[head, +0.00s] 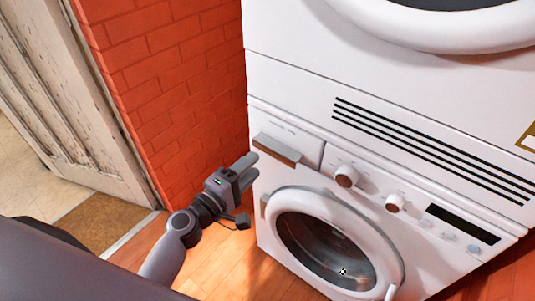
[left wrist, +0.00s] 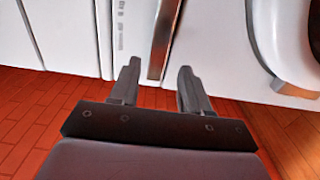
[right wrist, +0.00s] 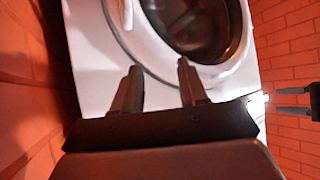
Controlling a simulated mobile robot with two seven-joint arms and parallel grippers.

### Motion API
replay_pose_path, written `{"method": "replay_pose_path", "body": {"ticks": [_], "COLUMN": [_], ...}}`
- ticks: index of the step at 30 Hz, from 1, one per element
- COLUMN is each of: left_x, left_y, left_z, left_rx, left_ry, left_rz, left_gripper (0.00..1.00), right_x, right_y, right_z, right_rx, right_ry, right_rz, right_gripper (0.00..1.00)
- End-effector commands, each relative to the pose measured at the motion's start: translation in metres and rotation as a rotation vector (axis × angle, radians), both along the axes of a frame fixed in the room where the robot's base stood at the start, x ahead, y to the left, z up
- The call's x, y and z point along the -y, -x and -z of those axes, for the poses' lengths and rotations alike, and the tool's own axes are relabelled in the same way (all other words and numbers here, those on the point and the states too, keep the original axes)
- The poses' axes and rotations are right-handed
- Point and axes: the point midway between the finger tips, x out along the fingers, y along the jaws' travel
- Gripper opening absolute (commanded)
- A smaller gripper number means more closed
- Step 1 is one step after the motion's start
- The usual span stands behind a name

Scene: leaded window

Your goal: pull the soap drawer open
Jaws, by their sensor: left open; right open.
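The soap drawer (head: 295,138) is a white panel at the upper left of the lower white machine's front, looking flush with it. Its brown metallic handle (head: 277,150) runs along its lower edge and also shows in the left wrist view (left wrist: 164,35). My left gripper (head: 252,166) is open at the handle's left end. In the left wrist view its fingertips (left wrist: 158,72) lie either side of the handle's near end in the picture; I cannot tell whether they touch it. My right gripper (right wrist: 158,72) is open and empty, facing the machine's round door; it is outside the head view.
The round door (head: 328,240) is shut below the drawer, with knobs (head: 346,176) to the drawer's right. A second white machine (head: 370,60) is stacked above. A red brick wall (head: 180,80) stands at the left, with wooden floor (head: 225,260) in front.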

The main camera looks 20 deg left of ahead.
Motion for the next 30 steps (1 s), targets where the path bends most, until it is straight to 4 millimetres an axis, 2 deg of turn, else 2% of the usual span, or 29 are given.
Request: {"method": "replay_pose_path", "body": {"ticks": [6, 12, 24, 26, 28, 29, 30], "left_x": [0.011, 0.018, 0.02, 0.02, 0.02, 0.02, 0.02], "left_y": [-0.029, -0.047, -0.053, -0.053, -0.053, -0.053, -0.053], "left_z": [-0.002, -0.001, 0.0, 0.0, 0.0, 0.0, 0.001], "left_rx": [0.001, 0.001, 0.0, 0.0, -0.001, -0.001, -0.002], "left_ry": [-0.002, -0.002, -0.003, -0.003, -0.004, -0.004, -0.004], "left_rz": [0.001, 0.0, 0.001, 0.001, 0.001, 0.001, 0.001], "left_gripper": [0.47, 0.47, 0.47, 0.31, 0.08, 0.0, 0.0], "right_x": [-0.002, -0.002, 0.0, 0.0, 0.0, 0.0, 0.0], "right_y": [0.004, 0.008, 0.006, 0.006, 0.005, 0.005, 0.004], "right_z": [-0.002, 0.002, 0.001, 0.001, 0.0, 0.0, 0.0], "right_rx": [-0.006, -0.017, -0.013, -0.011, -0.009, -0.009, -0.008], "right_ry": [-0.004, -0.005, -0.003, -0.003, -0.002, -0.002, -0.002], "right_rz": [0.004, 0.005, 0.007, 0.007, 0.008, 0.008, 0.008], "right_gripper": [0.43, 0.43, 0.43, 0.43, 0.43, 0.43, 0.43]}}
